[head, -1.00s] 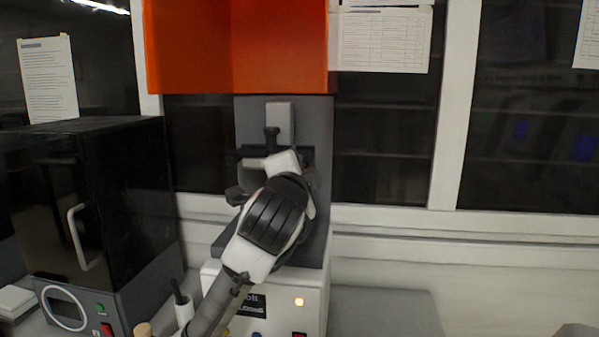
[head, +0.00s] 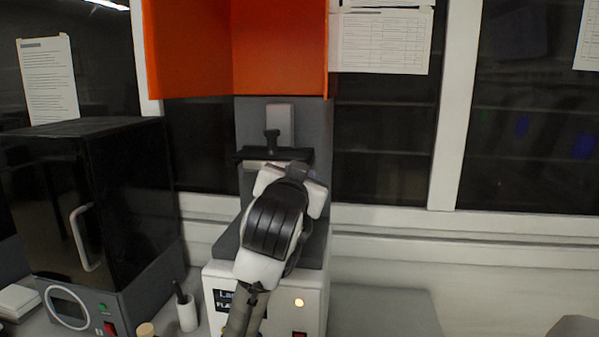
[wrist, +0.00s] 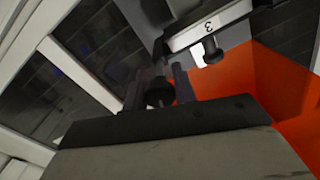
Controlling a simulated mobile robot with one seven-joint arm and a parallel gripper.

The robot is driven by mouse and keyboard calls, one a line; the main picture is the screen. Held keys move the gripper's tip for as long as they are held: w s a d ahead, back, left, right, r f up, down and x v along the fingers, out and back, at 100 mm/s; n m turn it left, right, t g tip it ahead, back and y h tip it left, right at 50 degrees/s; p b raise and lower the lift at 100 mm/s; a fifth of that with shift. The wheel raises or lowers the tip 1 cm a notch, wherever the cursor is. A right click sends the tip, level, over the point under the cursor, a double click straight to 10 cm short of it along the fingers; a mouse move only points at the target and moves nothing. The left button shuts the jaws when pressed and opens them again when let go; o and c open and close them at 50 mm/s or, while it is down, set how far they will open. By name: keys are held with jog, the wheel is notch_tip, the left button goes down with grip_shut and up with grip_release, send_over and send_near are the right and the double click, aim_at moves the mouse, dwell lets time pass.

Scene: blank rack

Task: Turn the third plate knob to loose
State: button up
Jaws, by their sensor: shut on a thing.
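The machine's column (head: 250,118) stands under an orange cover. A dark upright knob (head: 272,140) sits on its black crossbar (head: 255,154). In the wrist view, a pale plate marked 3 (wrist: 208,30) is at the top, with a dark knob (wrist: 212,50) beside the label. My gripper (wrist: 157,80) is below and left of that label, with its two dark fingers either side of another dark rounded knob (wrist: 160,94), shut on it. In the head view my wrist hides the grip. Which way this knob is turned cannot be told.
The orange cover (head: 280,48) hangs above the column. A black cabinet with a handle (head: 82,238) stands at left. A white cup (head: 187,314) holding a dark-handled tool stands between cabinet and machine. Bench space to the right (head: 385,312) is clear.

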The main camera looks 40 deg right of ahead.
jog(key=shift+n, duration=0.9)
jog(key=o, duration=1)
jog(key=b+v, duration=0.2)
jog(key=v, duration=1.2)
jog(key=shift+b, duration=0.4)
jog(key=shift+n, duration=0.3)
